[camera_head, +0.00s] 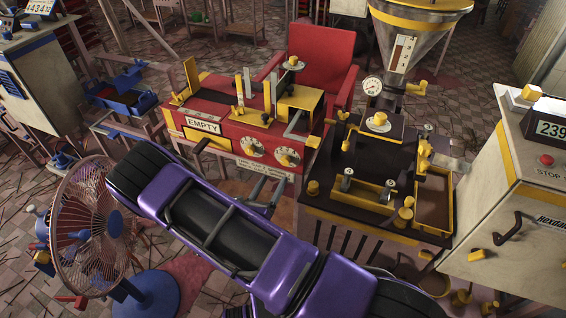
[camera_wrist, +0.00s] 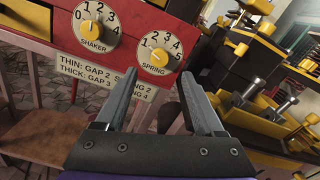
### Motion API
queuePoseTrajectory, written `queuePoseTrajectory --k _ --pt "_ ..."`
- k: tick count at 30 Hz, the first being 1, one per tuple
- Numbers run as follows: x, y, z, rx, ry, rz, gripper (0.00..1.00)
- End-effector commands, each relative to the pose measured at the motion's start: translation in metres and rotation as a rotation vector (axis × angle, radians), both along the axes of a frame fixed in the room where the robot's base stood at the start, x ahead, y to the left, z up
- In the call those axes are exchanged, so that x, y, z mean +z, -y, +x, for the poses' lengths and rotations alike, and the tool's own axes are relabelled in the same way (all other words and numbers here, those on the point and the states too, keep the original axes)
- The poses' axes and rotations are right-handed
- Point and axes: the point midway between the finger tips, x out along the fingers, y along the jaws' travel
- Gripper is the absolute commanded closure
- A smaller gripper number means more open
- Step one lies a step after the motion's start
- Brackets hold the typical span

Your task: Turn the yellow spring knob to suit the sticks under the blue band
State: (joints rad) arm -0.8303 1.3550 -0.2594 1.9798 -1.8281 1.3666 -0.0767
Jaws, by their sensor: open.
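The yellow spring knob (camera_wrist: 160,57) sits on a numbered white dial marked SPRING, on the front of the red machine. Its pointer is too small to read surely. It is the right of two dials in the head view (camera_head: 287,157). My gripper (camera_wrist: 157,76) is open and empty, its fingertips apart on either side below the dial, not closed on the knob. A placard (camera_wrist: 105,78) below the dials gives gap and spring numbers for THIN and THICK; my left finger partly covers it. I cannot make out sticks under a blue band.
The shaker dial (camera_wrist: 98,33) is left of the spring dial. An EMPTY sign (camera_head: 203,125) is on the red machine (camera_head: 226,141). A dark-topped table with yellow fittings (camera_head: 335,205) stands close at right, and a fan (camera_head: 85,230) at lower left.

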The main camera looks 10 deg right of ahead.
Motion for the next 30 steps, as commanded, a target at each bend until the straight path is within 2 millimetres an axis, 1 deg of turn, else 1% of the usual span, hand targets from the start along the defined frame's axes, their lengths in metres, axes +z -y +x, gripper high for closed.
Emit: queuePoseTrajectory --k 1,6,12,18,26,30 --pt "0.001 0.008 0.009 -0.004 0.003 -0.001 0.30" --pt "0.001 0.027 0.039 -0.003 0.003 0.001 0.30" --pt "0.000 0.044 0.064 -0.003 0.001 0.000 0.30" --pt "0.000 0.050 0.074 -0.001 0.000 0.001 0.30" --pt "0.000 0.050 0.075 -0.001 0.001 0.001 0.30" --pt "0.000 0.050 0.075 -0.001 0.001 0.001 0.55"
